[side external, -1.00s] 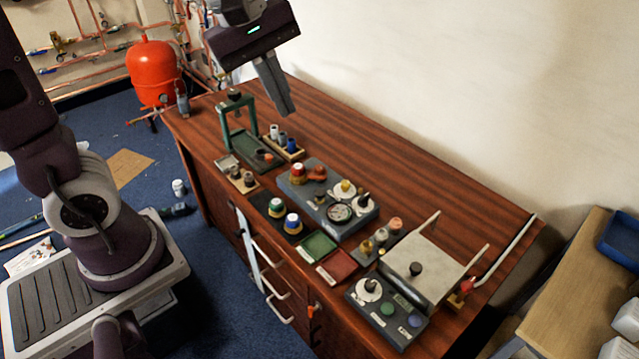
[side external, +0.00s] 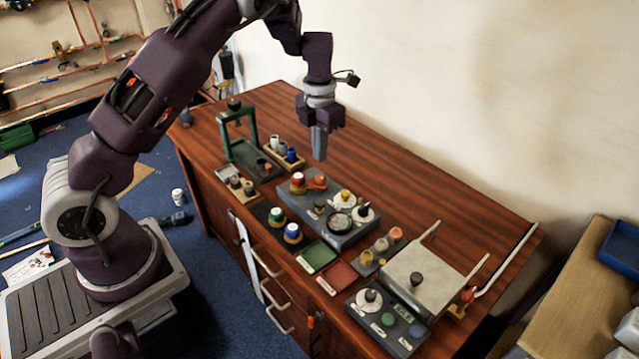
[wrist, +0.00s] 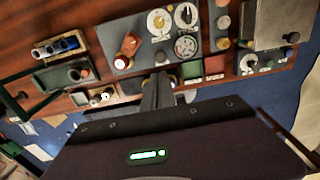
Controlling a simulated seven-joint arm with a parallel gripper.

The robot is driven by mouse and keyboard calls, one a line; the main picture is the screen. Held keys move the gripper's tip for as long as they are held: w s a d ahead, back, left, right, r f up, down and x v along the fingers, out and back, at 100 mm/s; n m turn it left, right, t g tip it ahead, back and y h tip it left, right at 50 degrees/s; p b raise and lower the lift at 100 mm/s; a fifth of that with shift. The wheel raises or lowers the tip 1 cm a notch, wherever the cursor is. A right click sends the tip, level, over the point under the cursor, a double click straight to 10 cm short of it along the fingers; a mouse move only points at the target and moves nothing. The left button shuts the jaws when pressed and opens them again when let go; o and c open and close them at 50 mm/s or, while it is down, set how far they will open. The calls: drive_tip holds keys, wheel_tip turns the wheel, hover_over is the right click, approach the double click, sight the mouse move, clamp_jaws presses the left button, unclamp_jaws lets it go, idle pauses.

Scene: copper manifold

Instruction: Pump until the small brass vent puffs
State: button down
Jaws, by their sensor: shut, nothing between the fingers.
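My gripper (side external: 319,155) is shut and empty, pointing down above the table behind the grey gauge panel (side external: 330,236). Its closed fingers also show in the wrist view (wrist: 157,92). The panel carries a round gauge (side external: 340,222), two white dials, a red-topped knob (side external: 298,179) and an orange lever-like piece (side external: 316,183). A long pale lever (side external: 506,258) with a red and brass base (side external: 464,297) stands at the table's right end. I cannot tell which small brass part is the vent, and no puff shows.
A green press frame (side external: 238,128) stands at the table's far left, by a rack of cylinders (side external: 284,152). Green (side external: 318,256) and red (side external: 338,277) trays lie in front. A silvery plate-topped box (side external: 425,272) stands at right. The wood behind the panel is clear.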

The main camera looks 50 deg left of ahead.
sight(319, 202)
wheel_tip(319, 202, down, 14)
drive_tip(key=shift+r, duration=0.15)
idle(0.4)
drive_tip(key=shift+f, duration=1)
drive_tip(key=shift+s+f, duration=0.1)
drive_tip(key=shift+s, duration=0.1)
wheel_tip(319, 202, up, 14)
drive_tip(key=shift+w+r, duration=0.2)
idle(1.3)
